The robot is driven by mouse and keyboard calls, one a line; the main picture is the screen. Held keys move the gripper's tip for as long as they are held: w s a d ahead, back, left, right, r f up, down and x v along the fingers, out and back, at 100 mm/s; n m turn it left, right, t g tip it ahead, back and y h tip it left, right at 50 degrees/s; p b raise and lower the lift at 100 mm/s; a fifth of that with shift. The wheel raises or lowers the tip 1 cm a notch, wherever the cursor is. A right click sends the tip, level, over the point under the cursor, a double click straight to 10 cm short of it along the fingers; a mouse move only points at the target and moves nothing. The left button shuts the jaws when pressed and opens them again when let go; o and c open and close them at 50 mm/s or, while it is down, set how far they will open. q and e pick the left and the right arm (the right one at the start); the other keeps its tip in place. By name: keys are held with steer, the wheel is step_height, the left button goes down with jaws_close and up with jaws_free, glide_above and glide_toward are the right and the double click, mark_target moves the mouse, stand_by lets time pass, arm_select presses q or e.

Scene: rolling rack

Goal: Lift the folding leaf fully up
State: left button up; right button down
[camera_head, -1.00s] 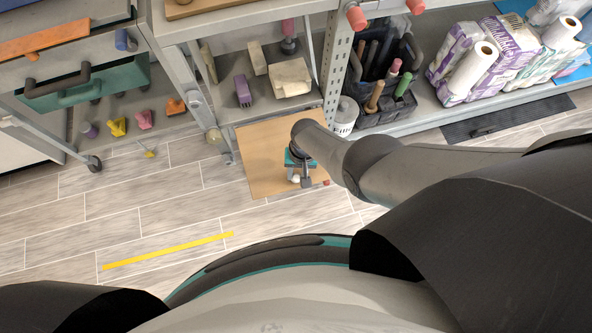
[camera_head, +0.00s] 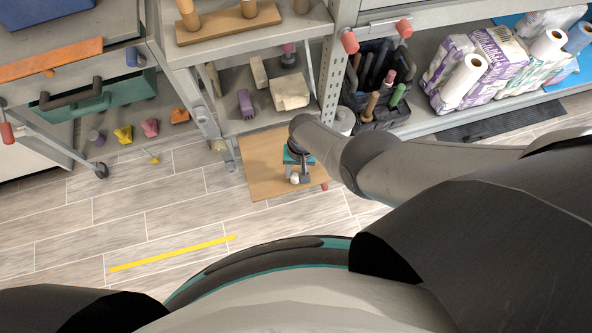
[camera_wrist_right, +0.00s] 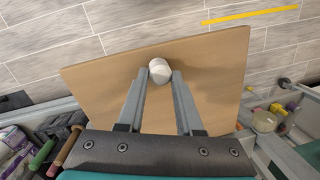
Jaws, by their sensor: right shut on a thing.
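The folding leaf (camera_head: 262,170) is a light wooden panel at the front of the grey rolling rack, below its shelf. It also shows in the right wrist view (camera_wrist_right: 100,80), with floor beyond its edge. A round white knob (camera_wrist_right: 159,68) sits near the leaf's outer edge. My right gripper (camera_wrist_right: 159,76) is shut on this knob, one finger on each side. In the head view my right gripper (camera_head: 297,174) is over the leaf's outer part, and my forearm hides part of the leaf. The leaf's exact tilt is hard to tell. My left gripper is out of view.
The rack's shelf (camera_head: 238,122) holds a purple brush (camera_head: 245,102) and pale blocks (camera_head: 290,90). A dark tool caddy (camera_head: 375,110) and paper packs (camera_head: 462,68) stand to the right. A drawer cabinet (camera_head: 75,60) is at left. The floor (camera_head: 160,220) in front is clear, with a yellow strip (camera_head: 172,254).

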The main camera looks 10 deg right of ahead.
steer(key=shift+w+a+r, duration=0.1)
steer(key=shift+w+r, duration=0.2)
steer(key=shift+w, duration=0.5)
steer(key=c, duration=0.9)
jaws_free()
steer(key=shift+o, duration=1.3)
steer(key=shift+s+f, duration=0.1)
steer(key=shift+o, duration=0.2)
steer(key=shift+s, duration=0.15)
step_height(320, 180, up, 15)
steer(key=d+p, duration=0.2)
steer(key=p, duration=1)
steer(key=shift+w+p, duration=0.3)
steer(key=shift+w, duration=0.05)
